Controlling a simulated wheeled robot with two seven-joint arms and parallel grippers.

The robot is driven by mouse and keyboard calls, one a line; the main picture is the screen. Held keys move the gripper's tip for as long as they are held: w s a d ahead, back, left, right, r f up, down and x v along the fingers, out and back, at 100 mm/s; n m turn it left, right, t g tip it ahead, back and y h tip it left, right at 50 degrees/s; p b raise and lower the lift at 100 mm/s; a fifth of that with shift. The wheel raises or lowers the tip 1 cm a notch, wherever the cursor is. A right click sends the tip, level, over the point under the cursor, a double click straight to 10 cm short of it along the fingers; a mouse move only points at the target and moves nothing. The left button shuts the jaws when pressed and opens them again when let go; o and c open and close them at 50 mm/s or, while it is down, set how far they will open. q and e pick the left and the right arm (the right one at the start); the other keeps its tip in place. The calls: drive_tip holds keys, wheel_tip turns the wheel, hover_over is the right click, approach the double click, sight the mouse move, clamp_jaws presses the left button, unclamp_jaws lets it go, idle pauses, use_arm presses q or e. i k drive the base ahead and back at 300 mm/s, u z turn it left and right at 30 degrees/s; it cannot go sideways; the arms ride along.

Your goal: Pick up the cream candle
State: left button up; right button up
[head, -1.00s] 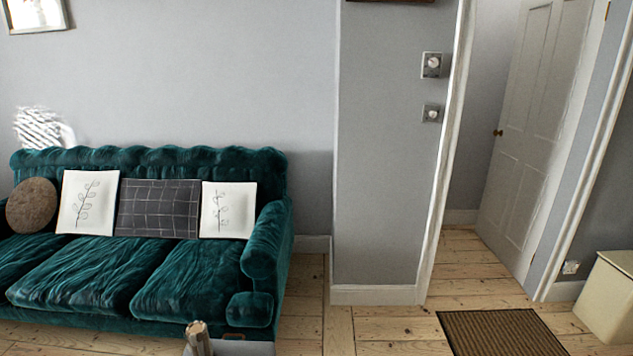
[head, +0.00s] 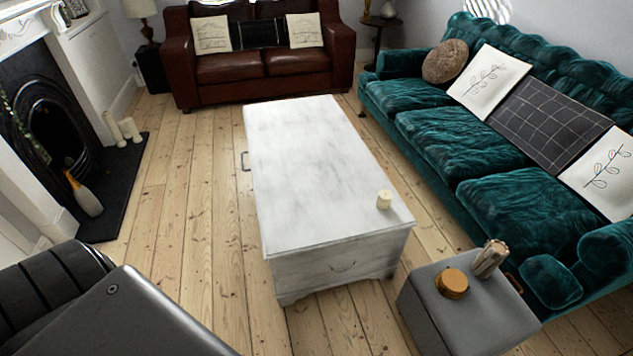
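A short cream candle (head: 384,200) stands upright on the near right part of a white chest-like coffee table (head: 310,165). Several other cream candles (head: 126,128) stand on the dark hearth at the left, by the fireplace. Neither of my grippers shows in the head view, so I cannot see whether they are open or shut.
A grey ottoman (head: 430,310) holds a round amber container (head: 453,283) and a patterned vase-like object (head: 489,259). A green sofa (head: 515,215) is at the right, a brown leather sofa (head: 240,68) at the back. Clear floorboards (head: 205,220) run left of the table.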

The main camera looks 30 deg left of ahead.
sight(385, 196)
drive_tip(key=u, duration=0.45)
drive_tip(key=k, duration=1.3)
drive_tip(key=z, duration=0.65)
drive_tip(key=i, duration=0.55)
drive_tip(key=z, duration=0.65)
drive_tip(key=i, duration=1.2)
drive_tip(key=u, duration=0.7)
